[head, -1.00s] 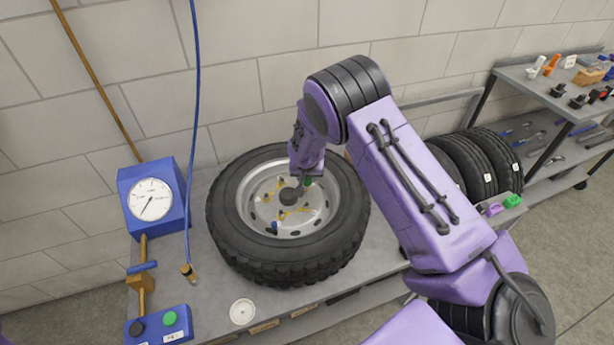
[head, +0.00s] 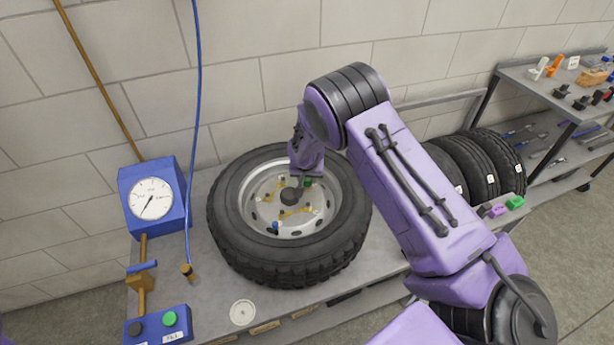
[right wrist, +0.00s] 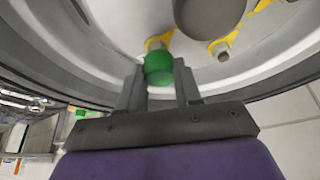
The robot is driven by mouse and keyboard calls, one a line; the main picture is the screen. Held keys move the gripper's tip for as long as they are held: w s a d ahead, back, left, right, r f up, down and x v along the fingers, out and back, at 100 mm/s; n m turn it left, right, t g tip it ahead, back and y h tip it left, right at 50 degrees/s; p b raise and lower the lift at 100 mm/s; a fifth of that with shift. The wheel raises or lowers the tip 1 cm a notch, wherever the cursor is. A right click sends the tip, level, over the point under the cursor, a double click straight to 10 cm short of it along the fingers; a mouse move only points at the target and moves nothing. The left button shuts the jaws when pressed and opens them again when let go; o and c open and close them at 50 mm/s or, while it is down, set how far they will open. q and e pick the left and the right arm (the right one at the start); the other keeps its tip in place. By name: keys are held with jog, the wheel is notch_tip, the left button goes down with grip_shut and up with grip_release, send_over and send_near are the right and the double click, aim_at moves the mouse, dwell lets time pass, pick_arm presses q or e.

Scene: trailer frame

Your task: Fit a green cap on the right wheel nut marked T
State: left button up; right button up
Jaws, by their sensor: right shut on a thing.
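The wheel lies flat on the bench, its tyre (head: 235,245) around a silver rim with a dark centre hub (head: 290,195). Yellow pointer tags and wheel nuts ring the hub. My right gripper (right wrist: 160,85) is shut on a green cap (right wrist: 158,68), over the right upper part of the rim. In the right wrist view the cap is in front of a yellow tag (right wrist: 158,42); whether it touches the nut cannot be told. Another nut (right wrist: 222,55) with a yellow tag shows bare. A blue cap (head: 276,227) is at the rim's lower part. No T mark is readable. My left gripper is not in view.
A blue gauge box (head: 152,200) and a blue hose (head: 190,130) stand left of the wheel. A white disc (head: 242,312) lies at the bench's front. Spare tyres (head: 465,165), a green block (head: 514,202) and a loaded shelf (head: 560,90) are at the right.

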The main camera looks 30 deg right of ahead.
jog(key=shift+f+b, duration=0.5)
jog(key=shift+f, duration=0.5)
jog(key=o, duration=1.6)
jog(key=shift+c, duration=0.2)
notch_tip(320, 180, up, 8)
jog(key=p, duration=0.7)
jog(key=shift+r, duration=0.15)
